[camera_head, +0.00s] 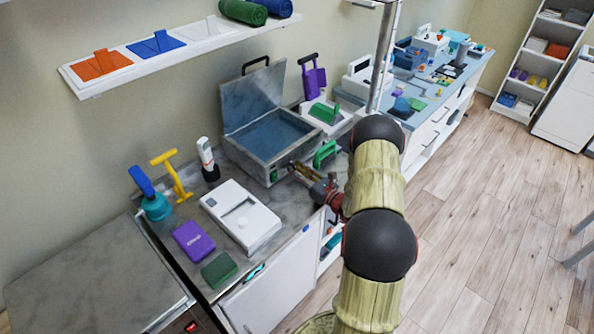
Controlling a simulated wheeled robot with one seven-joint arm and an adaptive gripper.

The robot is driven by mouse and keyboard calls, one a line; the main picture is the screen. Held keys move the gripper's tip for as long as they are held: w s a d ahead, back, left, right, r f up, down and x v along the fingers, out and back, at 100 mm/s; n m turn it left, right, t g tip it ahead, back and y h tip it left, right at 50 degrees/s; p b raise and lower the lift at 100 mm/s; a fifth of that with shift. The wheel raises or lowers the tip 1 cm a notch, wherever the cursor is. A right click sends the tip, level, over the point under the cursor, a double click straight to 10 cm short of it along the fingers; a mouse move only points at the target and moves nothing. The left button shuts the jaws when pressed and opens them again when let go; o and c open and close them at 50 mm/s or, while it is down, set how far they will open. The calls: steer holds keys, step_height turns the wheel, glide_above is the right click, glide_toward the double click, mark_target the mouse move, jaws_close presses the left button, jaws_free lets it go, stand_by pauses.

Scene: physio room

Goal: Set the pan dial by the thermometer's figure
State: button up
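The pan (257,158) is a grey metal box on the counter. Its lid (254,96) stands open, and bluish liquid (272,136) shows inside. A small dark and green spot (274,175) on the pan's front face may be the dial; its setting is too small to read. A white and dark upright device with an orange mark (207,158) stands left of the pan and may be the thermometer; no figure is readable. My gripper (295,168) is close to the pan's front right corner. I cannot tell whether it touches the pan or holds anything.
A white flat device (241,216), a purple pack (194,241) and a green pack (219,270) lie at the front. A teal and blue pump (154,199) and a yellow tool (172,174) stand left. A green handle (325,153) is just beyond my gripper.

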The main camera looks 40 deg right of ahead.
jaws_close()
steer(key=m+p, duration=0.3)
steer(key=m, duration=0.2)
steer(key=shift+r, duration=0.15)
steer(key=m+p, duration=0.2)
steer(key=m, duration=0.1)
steer(key=shift+m+g, duration=0.3)
steer(key=shift+d+m+p, duration=0.1)
steer(key=shift+m+p, duration=0.6)
steer(key=shift+m, duration=0.7)
steer(key=o, duration=0.5)
jaws_free()
steer(key=shift+y, duration=0.3)
steer(key=shift+o, duration=0.5)
